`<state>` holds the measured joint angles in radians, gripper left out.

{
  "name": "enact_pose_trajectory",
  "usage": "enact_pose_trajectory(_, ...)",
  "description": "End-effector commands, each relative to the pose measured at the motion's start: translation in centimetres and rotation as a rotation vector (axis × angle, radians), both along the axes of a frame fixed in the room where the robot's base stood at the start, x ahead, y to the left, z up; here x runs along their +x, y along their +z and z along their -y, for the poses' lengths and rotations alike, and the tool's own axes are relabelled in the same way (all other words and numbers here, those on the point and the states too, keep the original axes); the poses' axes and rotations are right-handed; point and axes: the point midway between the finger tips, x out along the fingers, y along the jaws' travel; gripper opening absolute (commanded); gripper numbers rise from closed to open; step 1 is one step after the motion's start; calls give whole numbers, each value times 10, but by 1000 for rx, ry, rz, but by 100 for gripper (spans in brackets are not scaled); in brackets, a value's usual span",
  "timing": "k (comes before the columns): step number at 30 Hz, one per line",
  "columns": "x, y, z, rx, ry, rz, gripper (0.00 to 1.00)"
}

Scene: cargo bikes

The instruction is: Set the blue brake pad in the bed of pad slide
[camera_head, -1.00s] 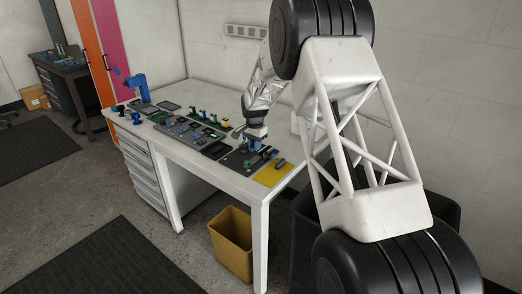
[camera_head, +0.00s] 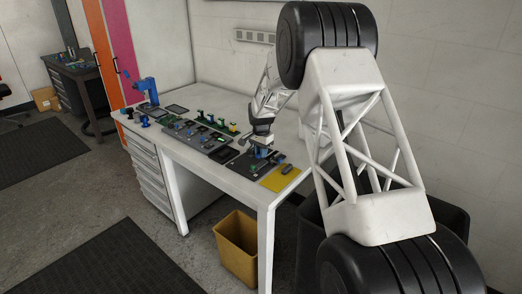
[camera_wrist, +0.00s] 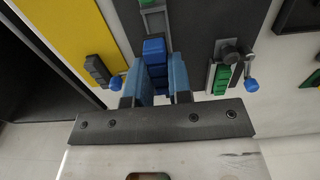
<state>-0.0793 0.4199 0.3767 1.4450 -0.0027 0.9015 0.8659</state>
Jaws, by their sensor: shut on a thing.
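My gripper (camera_wrist: 159,78) is shut on a blue block (camera_wrist: 154,50), which I take as the blue brake pad, in the wrist view. The pad stands between the two blue fingers, its far end showing past them. Beyond it, in line, is a grey slide channel (camera_wrist: 154,18) with a green piece at its top, on a dark plate (camera_wrist: 196,22). Whether the pad touches the channel or plate cannot be told. In the head view my gripper (camera_head: 260,146) is low over the dark plate near the table's front end; the pad is too small to make out there.
A second grey holder (camera_wrist: 222,72) with a green block, a dark knob and a blue-tipped lever stands right of my fingers. A yellow mat (camera_wrist: 62,30) with a dark block (camera_wrist: 97,70) lies left. Several fixtures fill the white table (camera_head: 235,182) in the head view.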

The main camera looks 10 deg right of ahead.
Motion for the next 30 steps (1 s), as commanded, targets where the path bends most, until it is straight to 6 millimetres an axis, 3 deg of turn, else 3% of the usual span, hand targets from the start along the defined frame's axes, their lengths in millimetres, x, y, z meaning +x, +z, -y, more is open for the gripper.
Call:
enact_pose_trajectory(13, 0, -24, 0, -1, 0, -1, 0)
enact_pose_trajectory(30, 0, -27, 0, -1, 0, -1, 0)
